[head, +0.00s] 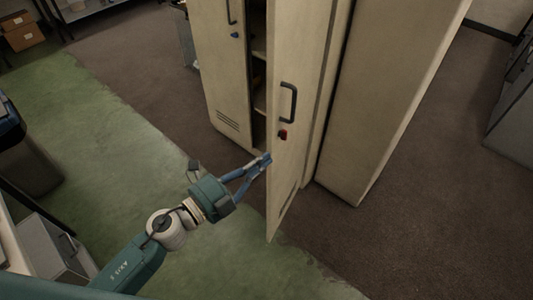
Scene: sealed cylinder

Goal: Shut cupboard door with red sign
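The beige cupboard door with a small red sign (283,134) below its dark handle (289,102) stands ajar, swung out towards me. A dark gap with shelves shows to its left. My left gripper (266,158) is at the left edge of this door, below the level of the red sign. Its blue fingers come together at the tips, with nothing seen between them. I cannot tell whether the tips touch the door. My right gripper is not in view.
The neighbouring cupboard door (220,80) with a blue sign looks shut. A beige cabinet side (390,100) stands to the right. Brown carpet and a green floor strip (110,140) lie clear in front. A grey drawer unit (55,245) is at lower left.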

